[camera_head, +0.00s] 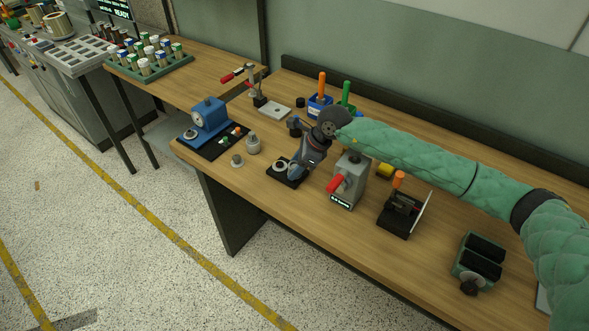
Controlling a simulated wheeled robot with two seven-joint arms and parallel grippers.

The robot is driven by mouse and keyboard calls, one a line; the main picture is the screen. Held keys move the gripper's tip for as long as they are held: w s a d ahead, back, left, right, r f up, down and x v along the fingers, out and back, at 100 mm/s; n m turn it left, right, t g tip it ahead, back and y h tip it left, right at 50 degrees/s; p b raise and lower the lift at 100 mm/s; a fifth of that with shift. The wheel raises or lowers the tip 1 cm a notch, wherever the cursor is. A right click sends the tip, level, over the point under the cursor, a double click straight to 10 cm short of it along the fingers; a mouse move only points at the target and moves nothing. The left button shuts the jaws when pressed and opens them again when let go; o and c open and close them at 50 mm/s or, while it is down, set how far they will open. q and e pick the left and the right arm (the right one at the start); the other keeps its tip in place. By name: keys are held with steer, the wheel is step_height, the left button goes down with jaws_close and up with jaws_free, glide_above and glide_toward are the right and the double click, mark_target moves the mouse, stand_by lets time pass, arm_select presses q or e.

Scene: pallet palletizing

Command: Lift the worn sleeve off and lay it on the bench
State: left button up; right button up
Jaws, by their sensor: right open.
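My right gripper (292,173) reaches in from the right and points down at a small black base (275,177) on the wooden bench (330,233). A small grey ring-shaped part (279,165) sits on that base, right beside the open fingertips; I cannot tell whether it is the worn sleeve or whether the fingers touch it. Part of the base is hidden behind the gripper. Two other small grey round parts, a taller one (253,144) and a lower one (237,160), stand on the bench to the left. My left gripper is out of view.
A blue device (207,115) on a black mat stands at left. A grey box with a red handle (349,180) stands close right of my gripper. Black holders (400,214) and a green block (477,262) are farther right. Bare bench lies along the front edge.

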steer(key=shift+c, duration=0.2)
steer(key=c, duration=0.8)
steer(key=shift+r, duration=0.3)
steer(key=shift+r, duration=3)
